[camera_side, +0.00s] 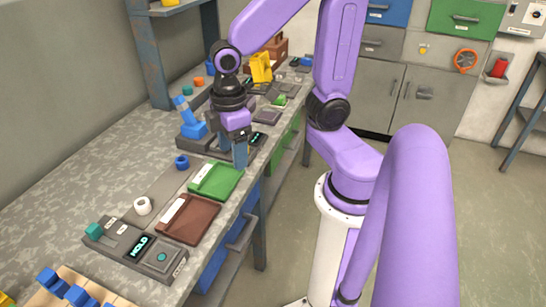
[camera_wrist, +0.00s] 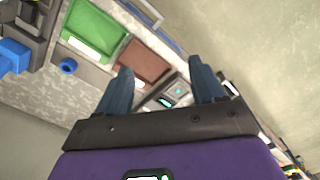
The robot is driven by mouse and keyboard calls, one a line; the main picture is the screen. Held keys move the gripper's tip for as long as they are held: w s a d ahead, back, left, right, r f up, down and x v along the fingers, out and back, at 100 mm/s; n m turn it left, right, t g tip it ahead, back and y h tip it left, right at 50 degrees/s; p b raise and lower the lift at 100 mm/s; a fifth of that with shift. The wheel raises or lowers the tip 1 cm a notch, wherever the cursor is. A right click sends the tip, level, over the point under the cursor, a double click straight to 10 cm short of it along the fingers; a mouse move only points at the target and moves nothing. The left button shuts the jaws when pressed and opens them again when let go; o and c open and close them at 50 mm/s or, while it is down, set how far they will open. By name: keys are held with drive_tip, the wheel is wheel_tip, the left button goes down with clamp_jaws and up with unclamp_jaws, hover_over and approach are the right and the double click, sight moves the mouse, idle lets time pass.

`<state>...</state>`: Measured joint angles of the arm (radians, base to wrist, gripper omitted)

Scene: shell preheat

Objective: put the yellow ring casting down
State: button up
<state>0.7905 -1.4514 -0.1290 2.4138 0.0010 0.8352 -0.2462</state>
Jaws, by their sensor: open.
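I cannot make out a yellow ring casting in either view. My gripper (camera_side: 240,153) hangs just beyond the far end of the green tray (camera_side: 216,180) in the side view. In the wrist view its two blue-grey fingers stand apart with nothing between them (camera_wrist: 160,72). The green tray (camera_wrist: 92,27) and the brown tray (camera_wrist: 146,62) show beyond the fingers, both apparently empty. The brown tray (camera_side: 188,219) lies in front of the green one. A blue ring (camera_side: 182,162) and a white ring (camera_side: 142,205) sit on the bench left of the trays.
A grey panel with a lit display (camera_side: 140,246) is at the bench's near end. A blue device (camera_side: 192,125) stands left of my gripper. A yellow object (camera_side: 261,67) is farther back, its shape unclear. Blue pieces on a wooden rack (camera_side: 75,293) are at lower left.

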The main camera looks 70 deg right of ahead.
drive_tip(key=s+a+r+n, duration=0.1)
drive_tip(key=s+n, duration=0.1)
drive_tip(key=s, duration=0.8)
drive_tip(key=shift+a+r, duration=0.2)
drive_tip(key=shift+a, duration=0.15)
drive_tip(key=shift+c, duration=0.3)
idle(0.9)
